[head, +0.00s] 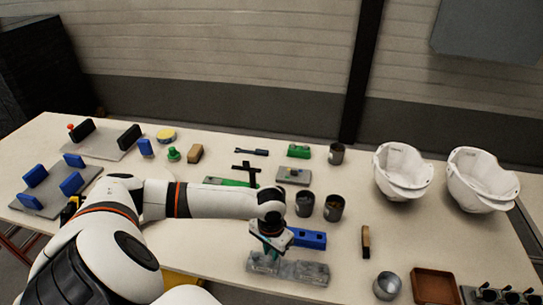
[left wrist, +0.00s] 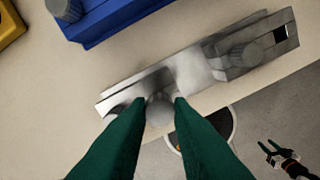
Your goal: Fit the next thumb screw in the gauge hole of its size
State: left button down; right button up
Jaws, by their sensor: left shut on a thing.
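My left gripper (head: 268,246) is over the grey metal gauge (head: 290,270) at the table's front edge. In the left wrist view its green fingers (left wrist: 160,105) are shut on a grey round-headed thumb screw (left wrist: 158,114). The screw is at the near-left end of the gauge (left wrist: 140,82); its lower end is hidden, so I cannot tell whether it is in a hole. Another grey screw head (left wrist: 246,54) sits on the gauge's right part, near a dark square opening. My right gripper (left wrist: 272,152) appears small, low over the floor in the left wrist view; its opening is unclear.
A blue block (head: 308,238) with holes lies just behind the gauge; it also shows in the left wrist view (left wrist: 115,15), with a grey knob on it. Dark cups (head: 334,208) stand behind. A metal cup (head: 387,285) and brown tray (head: 435,287) are right. White helmet shells (head: 403,172) stand farther back.

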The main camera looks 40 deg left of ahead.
aim_at(271, 253)
pick_arm(q)
jog(key=shift+f, duration=1.3)
dwell(0.4)
jog(key=c, duration=1.2)
grip_release()
jog(key=shift+r, duration=0.1)
notch_tip(271, 253, up, 12)
jog(key=b, duration=0.1)
jog(key=shift+a, duration=0.15)
